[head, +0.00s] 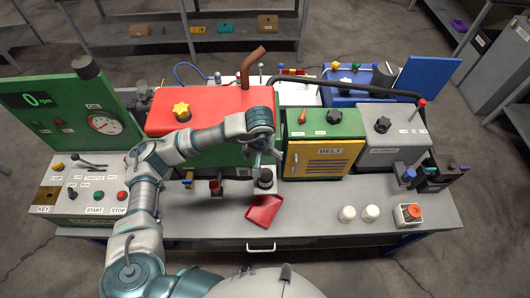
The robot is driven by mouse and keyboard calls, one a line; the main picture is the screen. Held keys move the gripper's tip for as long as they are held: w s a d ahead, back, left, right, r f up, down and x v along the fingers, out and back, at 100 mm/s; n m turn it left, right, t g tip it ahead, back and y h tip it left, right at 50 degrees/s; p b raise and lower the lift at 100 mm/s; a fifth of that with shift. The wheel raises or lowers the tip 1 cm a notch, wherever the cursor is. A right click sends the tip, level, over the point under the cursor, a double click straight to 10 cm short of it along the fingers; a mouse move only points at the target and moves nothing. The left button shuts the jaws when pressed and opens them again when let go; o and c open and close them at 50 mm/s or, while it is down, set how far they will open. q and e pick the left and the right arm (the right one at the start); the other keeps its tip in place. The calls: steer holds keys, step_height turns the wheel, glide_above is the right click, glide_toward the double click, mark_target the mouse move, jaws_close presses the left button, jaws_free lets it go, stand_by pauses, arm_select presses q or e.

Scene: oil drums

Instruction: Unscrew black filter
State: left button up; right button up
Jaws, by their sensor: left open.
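The black filter (265,181) is a small dark cylinder at the front of the green and red machine, just above the red tray. My left gripper (264,160) hangs from the bent left arm directly above the filter, pointing down. Its fingers are open. They are small in the picture, and I cannot tell whether they touch the filter or stay just above it. My right gripper is not in view.
The red tray (264,210) lies on the grey workbench (310,226) below the filter. Two white cylinders (347,213) and a box with a red knob (410,214) stand to the right. The yellow BELT panel (318,159) is close to the gripper's right.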

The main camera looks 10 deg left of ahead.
arm_select(q)
steer(key=p, duration=0.1)
glide_above(265, 179)
steer(key=w, duration=0.1)
steer(key=f, duration=0.7)
steer(key=shift+d, duration=0.25)
steer(key=f, duration=0.3)
steer(key=a+f, duration=0.1)
steer(key=f, duration=0.2)
steer(key=w+f+p, duration=0.1)
steer(key=f, duration=0.2)
steer(key=shift+w+a, duration=0.1)
steer(key=shift+a, duration=0.1)
steer(key=shift+d+f, duration=0.15)
steer(key=shift+f, duration=0.15)
steer(key=shift+w+d+f, duration=0.1)
steer(key=shift+d+f, duration=0.05)
steer(key=shift+d, duration=0.15)
steer(key=c, duration=0.4)
steer(key=shift+a, duration=0.35)
steer(key=c, duration=1)
steer(key=shift+n, duration=0.6)
steer(key=shift+c, duration=0.2)
steer(key=n, duration=0.4)
steer(key=shift+d+y, duration=0.1)
steer(key=shift+y, duration=0.3)
steer(key=shift+n, duration=0.6)
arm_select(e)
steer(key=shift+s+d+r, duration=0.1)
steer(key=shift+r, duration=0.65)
